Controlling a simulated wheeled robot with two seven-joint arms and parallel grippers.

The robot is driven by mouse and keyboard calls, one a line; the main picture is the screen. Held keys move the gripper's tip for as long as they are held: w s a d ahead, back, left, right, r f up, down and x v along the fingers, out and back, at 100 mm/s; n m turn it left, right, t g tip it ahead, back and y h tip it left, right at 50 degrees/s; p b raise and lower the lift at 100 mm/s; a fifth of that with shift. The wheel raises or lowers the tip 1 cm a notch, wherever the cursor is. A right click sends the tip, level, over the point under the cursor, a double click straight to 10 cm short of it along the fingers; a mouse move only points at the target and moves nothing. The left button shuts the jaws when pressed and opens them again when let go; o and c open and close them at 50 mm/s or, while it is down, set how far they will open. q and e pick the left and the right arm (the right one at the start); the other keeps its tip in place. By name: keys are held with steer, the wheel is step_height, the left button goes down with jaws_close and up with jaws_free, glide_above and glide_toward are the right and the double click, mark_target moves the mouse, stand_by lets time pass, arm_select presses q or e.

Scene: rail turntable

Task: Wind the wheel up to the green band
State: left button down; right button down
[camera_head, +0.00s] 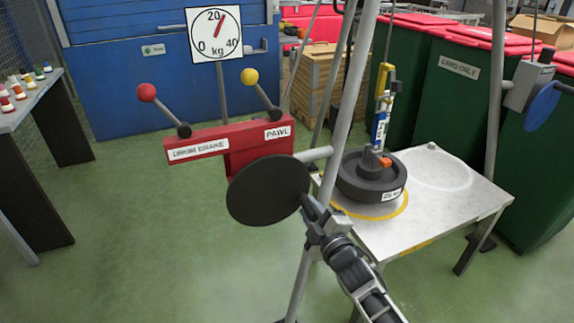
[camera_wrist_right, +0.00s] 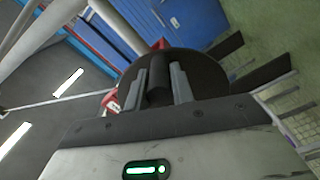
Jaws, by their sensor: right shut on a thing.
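A dark round crank disc (camera_head: 262,190) sits on the front of the red winch housing (camera_head: 258,152). My right gripper (camera_head: 314,212) is at the disc's right edge, shut on its dark crank handle. The right wrist view shows both fingers around the handle (camera_wrist_right: 159,82), with the disc (camera_wrist_right: 208,75) behind it. A black wheel (camera_head: 370,176) with a kg label lies flat on the grey table, beneath a yellow and blue hanging piece (camera_head: 381,115). I cannot make out a clear green band. My left gripper is out of view.
Levers with a red knob (camera_head: 147,92) and a yellow knob (camera_head: 249,76) stand above the DRUM BRAKE and PAWL labels. A kg dial (camera_head: 216,36) has its needle just right of 20. Grey tripod legs (camera_head: 349,90) rise around the table (camera_head: 440,215). Green bins stand behind.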

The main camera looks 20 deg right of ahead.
steer(key=shift+s+a+f, duration=0.15)
steer(key=shift+a+f, duration=0.15)
steer(key=shift+f, duration=0.25)
steer(key=f+m, duration=0.1)
steer(key=a+f+m, duration=0.1)
steer(key=m, duration=0.1)
steer(key=shift+a+b, duration=0.25)
steer(key=shift+b, duration=0.1)
steer(key=shift+m, duration=0.3)
steer(key=shift+a+f, duration=0.1)
steer(key=shift+a+f+m, duration=0.4)
steer(key=shift+a+m, duration=0.15)
steer(key=shift+m, duration=0.35)
steer(key=shift+a+f+m, duration=0.4)
steer(key=shift+a+m, duration=0.15)
steer(key=shift+m, duration=0.35)
steer(key=c, duration=1)
jaws_free()
steer(key=shift+r, duration=0.1)
steer(key=shift+d+r, duration=0.1)
